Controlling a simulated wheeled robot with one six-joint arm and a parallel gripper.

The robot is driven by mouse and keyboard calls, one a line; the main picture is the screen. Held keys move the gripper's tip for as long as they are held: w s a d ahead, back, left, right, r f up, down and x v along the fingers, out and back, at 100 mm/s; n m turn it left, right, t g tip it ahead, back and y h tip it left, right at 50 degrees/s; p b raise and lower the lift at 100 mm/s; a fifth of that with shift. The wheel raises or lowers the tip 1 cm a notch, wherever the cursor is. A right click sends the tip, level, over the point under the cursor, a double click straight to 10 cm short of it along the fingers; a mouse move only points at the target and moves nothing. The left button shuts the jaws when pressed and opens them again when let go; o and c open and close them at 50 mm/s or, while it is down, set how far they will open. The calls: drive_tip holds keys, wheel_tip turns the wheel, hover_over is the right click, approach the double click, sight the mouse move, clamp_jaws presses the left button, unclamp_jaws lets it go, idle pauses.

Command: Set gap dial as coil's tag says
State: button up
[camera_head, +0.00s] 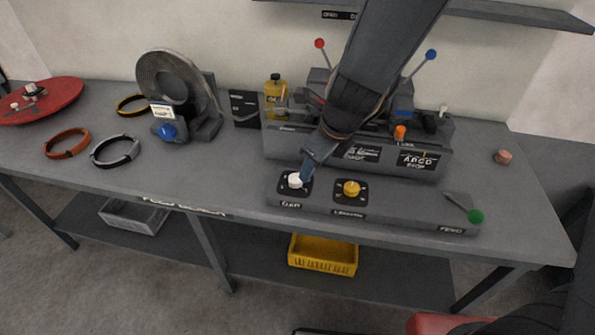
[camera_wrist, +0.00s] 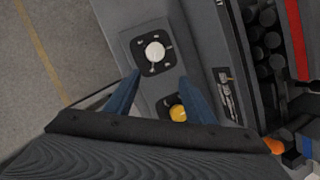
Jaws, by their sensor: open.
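The gap dial (camera_head: 295,180) is a white knob on a black square plate at the left of the grey control panel. It also shows in the wrist view (camera_wrist: 154,52), with a dark pointer line toward the plate's lower edge. My gripper (camera_head: 305,176) is at the gap dial in the head view. In the wrist view its two blue fingers (camera_wrist: 158,76) are apart, with the white knob just beyond their tips; I cannot tell whether they touch it. The coil (camera_head: 172,78) stands upright on a holder at the back left. Its white tag (camera_head: 162,111) is too small to read.
A yellow knob (camera_head: 351,188) sits right of the gap dial. A green-knobbed lever (camera_head: 475,216) is at the panel's right end. The machine with red and blue levers (camera_head: 430,54) stands behind. Straps (camera_head: 115,151) and a red disc (camera_head: 40,101) lie at left.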

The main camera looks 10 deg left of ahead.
sight(296, 178)
drive_tip(key=w+a+f+m+b, duration=0.1)
drive_tip(key=f, duration=0.1)
drive_tip(key=a+f+m+b, duration=0.1)
drive_tip(key=a+f+b, duration=0.1)
drive_tip(key=f, duration=0.1)
drive_tip(key=w+a+f+m+b, duration=0.1)
drive_tip(key=f+m+b, duration=0.1)
drive_tip(key=shift+w+a+f, duration=0.2)
drive_tip(key=shift+w+a, duration=0.1)
drive_tip(key=shift+a, duration=0.1)
idle(0.3)
drive_tip(key=c, duration=1.1)
drive_tip(key=shift+o, duration=0.2)
